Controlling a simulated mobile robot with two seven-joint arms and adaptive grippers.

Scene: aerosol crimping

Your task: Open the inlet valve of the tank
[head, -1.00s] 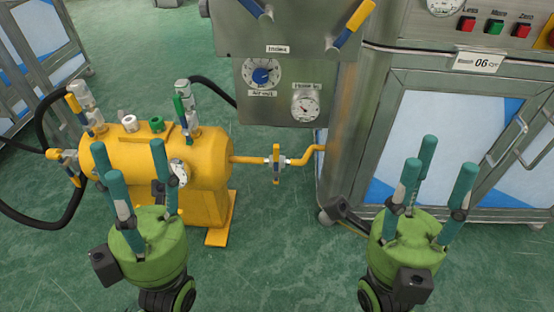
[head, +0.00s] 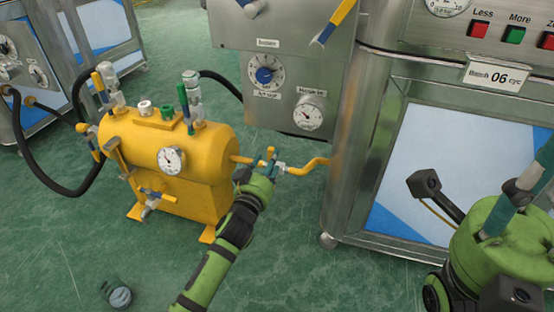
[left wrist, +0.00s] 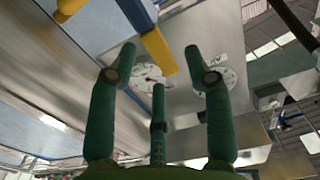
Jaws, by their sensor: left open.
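The yellow tank (head: 185,175) stands left of the bench with several small valves and a gauge on it. A yellow pipe (head: 312,166) runs from its right side to the bench, with an inline valve (head: 280,168) on it. I cannot tell which valve is the inlet one. My left gripper (head: 266,162) is at the inline valve and partly hides it; I cannot tell if they touch.
The metal bench (head: 430,160) stands right of the pipe. Its panel (head: 288,90) bears a dial, a gauge and blue-and-yellow levers (head: 336,20). Black hoses (head: 50,180) loop left of the tank. A small round object (head: 118,295) lies on the green floor, which is mostly clear in front.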

